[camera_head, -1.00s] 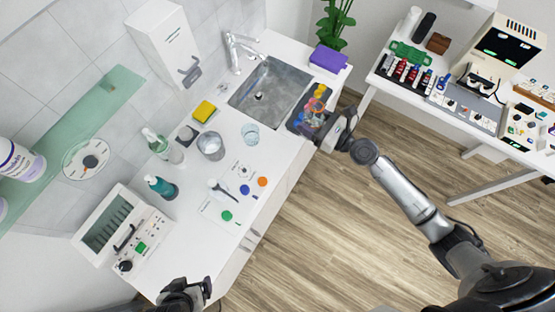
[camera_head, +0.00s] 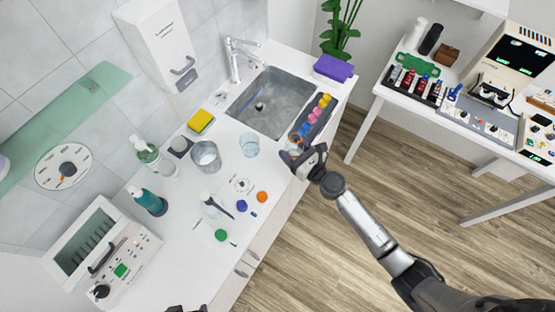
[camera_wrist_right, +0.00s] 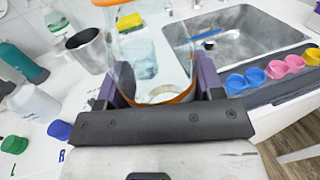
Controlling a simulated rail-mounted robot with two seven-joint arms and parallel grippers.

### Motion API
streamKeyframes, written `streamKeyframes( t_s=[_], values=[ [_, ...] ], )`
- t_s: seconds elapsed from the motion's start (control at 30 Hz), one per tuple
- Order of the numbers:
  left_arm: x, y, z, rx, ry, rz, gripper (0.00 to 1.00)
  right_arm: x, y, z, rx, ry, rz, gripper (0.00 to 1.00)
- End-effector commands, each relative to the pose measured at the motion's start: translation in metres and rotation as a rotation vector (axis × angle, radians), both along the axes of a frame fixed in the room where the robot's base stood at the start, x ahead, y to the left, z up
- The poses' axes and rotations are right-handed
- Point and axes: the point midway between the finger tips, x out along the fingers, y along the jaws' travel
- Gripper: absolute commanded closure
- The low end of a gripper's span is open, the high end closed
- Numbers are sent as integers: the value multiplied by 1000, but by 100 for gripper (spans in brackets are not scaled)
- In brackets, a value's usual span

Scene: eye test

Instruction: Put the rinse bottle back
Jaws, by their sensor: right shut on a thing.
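My right gripper (camera_head: 299,154) is shut on a clear bottle-like vessel (camera_wrist_right: 150,55) with orange bands, between its two purple-grey fingers (camera_wrist_right: 160,92) in the wrist view. The vessel's top is cut off by the wrist view's edge. In the head view it is small, at the sink's near corner beside the dark tray (camera_head: 325,112) of coloured cups. I cannot tell for sure that it is the rinse bottle. Only a dark bit of my left gripper (camera_head: 186,309) shows at the bottom edge.
A water glass (camera_head: 250,146) and a metal cup (camera_head: 206,157) stand left of the held vessel. The sink (camera_head: 270,102) is behind it. A yellow sponge (camera_head: 201,121) and a purple box (camera_head: 333,69) are near the sink.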

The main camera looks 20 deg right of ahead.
Motion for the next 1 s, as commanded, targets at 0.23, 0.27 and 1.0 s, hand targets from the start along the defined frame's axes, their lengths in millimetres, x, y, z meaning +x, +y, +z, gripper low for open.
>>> streamKeyframes(
  t_s=[0.23, 0.27, 1.0],
  values=[
    [0, -3, -19, -9, 0, 6, 9, 21, 31, -24, 1, -1, -1, 66],
    [0, -3, -20, -11, 0, 7, 9, 22, 33, -26, 1, -1, 0, 66],
    [0, 1, -61, 2, 2, -2, 9, 26, 41, -71, 1, -1, 0, 66]
  ],
)
